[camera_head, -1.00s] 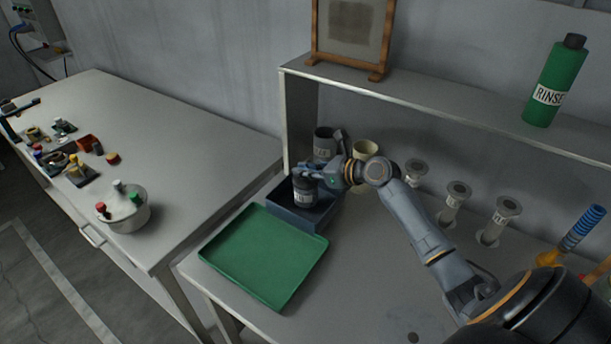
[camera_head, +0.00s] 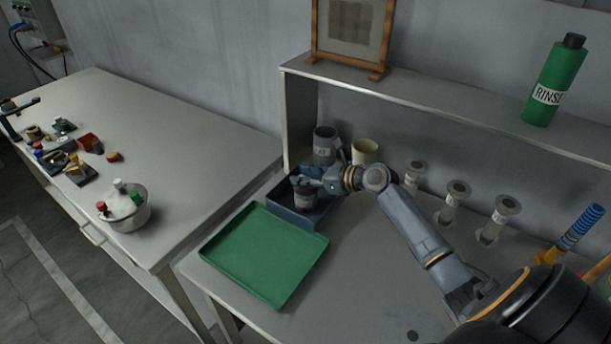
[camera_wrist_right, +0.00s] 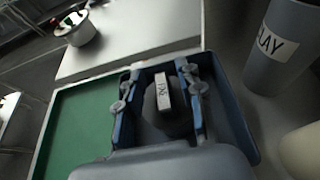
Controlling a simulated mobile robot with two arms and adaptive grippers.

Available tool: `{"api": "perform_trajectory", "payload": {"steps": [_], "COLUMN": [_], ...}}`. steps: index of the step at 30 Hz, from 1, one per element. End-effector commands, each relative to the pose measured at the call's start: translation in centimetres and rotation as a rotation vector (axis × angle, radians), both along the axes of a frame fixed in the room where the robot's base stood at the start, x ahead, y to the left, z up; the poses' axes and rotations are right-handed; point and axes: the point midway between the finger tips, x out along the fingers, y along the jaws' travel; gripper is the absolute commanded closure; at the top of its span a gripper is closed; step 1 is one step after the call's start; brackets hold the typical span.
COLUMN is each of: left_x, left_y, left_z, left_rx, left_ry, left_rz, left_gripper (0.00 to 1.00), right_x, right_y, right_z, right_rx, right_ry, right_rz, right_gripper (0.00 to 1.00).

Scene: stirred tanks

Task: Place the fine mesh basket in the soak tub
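The fine mesh basket (camera_head: 303,199) is a small dark grey cylinder with a white label. It stands in the dark blue soak tub (camera_head: 292,216), behind the green tray. In the right wrist view the basket (camera_wrist_right: 166,108) reads "FINE" and is upright within the walls of the tub (camera_wrist_right: 239,128). My right gripper (camera_head: 313,184) is down at the basket. In the wrist view its two blue fingers (camera_wrist_right: 159,105) lie on either side of the basket, spread, with a gap visible on the left. The basket's underside is hidden. My left gripper is out of view.
A green tray (camera_head: 265,255) lies in front of the tub. A grey labelled cup (camera_head: 324,145) and a cream cup (camera_head: 365,151) stand behind it. Several flanged holders line the right side. A shelf (camera_head: 440,105) with a green rinse bottle (camera_head: 554,82) overhangs the back.

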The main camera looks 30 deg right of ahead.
Motion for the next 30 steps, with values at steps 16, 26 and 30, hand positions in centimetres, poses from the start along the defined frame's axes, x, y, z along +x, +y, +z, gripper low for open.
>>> {"api": "perform_trajectory", "payload": {"steps": [16,26,30], "left_x": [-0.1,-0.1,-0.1], "left_y": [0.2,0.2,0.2], "left_z": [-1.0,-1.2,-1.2], "left_rx": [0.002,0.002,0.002], "left_ry": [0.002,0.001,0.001], "left_rz": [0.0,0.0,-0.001], "left_gripper": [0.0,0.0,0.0], "right_x": [-8.3,-10.2,-10.2], "right_y": [-3.4,-4.2,-4.2], "right_z": [3.6,4.7,4.8], "right_rx": [-0.002,0.0,0.0], "right_ry": [0.001,0.0,-0.001], "right_rz": [0.002,0.001,0.001], "right_gripper": [0.63,0.63,0.63]}}
